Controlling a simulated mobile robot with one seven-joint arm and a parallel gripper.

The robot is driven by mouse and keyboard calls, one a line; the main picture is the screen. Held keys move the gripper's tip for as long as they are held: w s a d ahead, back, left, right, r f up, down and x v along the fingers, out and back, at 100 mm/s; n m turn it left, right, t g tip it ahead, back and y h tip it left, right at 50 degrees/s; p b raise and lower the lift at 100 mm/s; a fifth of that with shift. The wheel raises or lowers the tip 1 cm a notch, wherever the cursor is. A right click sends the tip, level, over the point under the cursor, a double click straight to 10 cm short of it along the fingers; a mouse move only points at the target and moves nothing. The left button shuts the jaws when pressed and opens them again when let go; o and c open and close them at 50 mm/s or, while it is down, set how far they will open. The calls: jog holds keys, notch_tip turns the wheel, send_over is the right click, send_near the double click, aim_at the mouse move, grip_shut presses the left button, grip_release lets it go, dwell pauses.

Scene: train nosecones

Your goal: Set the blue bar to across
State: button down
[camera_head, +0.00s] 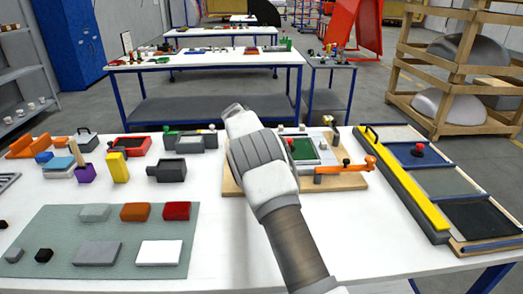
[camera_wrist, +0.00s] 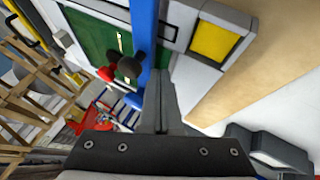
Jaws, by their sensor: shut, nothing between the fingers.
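The blue bar (camera_wrist: 148,28) runs from the top edge of the wrist view down to my fingertips, along the side of a green panel (camera_wrist: 92,40). A black knob (camera_wrist: 130,67) sits beside the bar, close to the fingers. My gripper (camera_wrist: 159,75) is shut and empty, its tips at or very near the bar; I cannot tell if they touch. In the head view my arm covers the gripper and the blue bar. The green panel there (camera_head: 302,149) is on a wooden board (camera_head: 345,182), just right of my wrist.
An orange bar (camera_head: 345,168) with a handle lies at the board's right front. A yellow bar (camera_head: 405,185) edges the panels farther right. A yellow square (camera_wrist: 213,41) in a grey frame is right of the blue bar. A grey-green mat (camera_head: 60,225) with several blocks lies front left.

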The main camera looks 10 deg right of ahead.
jog(key=v, duration=1.6)
jog(key=s+d+r+y+p, duration=0.15)
jog(key=s+d+r, duration=0.25)
jog(key=s+r, duration=0.5)
jog(key=s+d+r+y, duration=0.2)
jog(key=s+r, duration=0.1)
jog(key=s, duration=1)
jog(key=s+a+f+y+p, duration=0.1)
jog(key=s+f, duration=0.1)
jog(key=s, duration=1)
jog(key=s+a+f+p, duration=0.1)
jog(key=s+f, duration=0.1)
jog(key=s, duration=0.9)
jog(key=shift+s+y+p, duration=0.3)
jog(key=shift+s+y, duration=0.05)
jog(key=shift+s, duration=0.05)
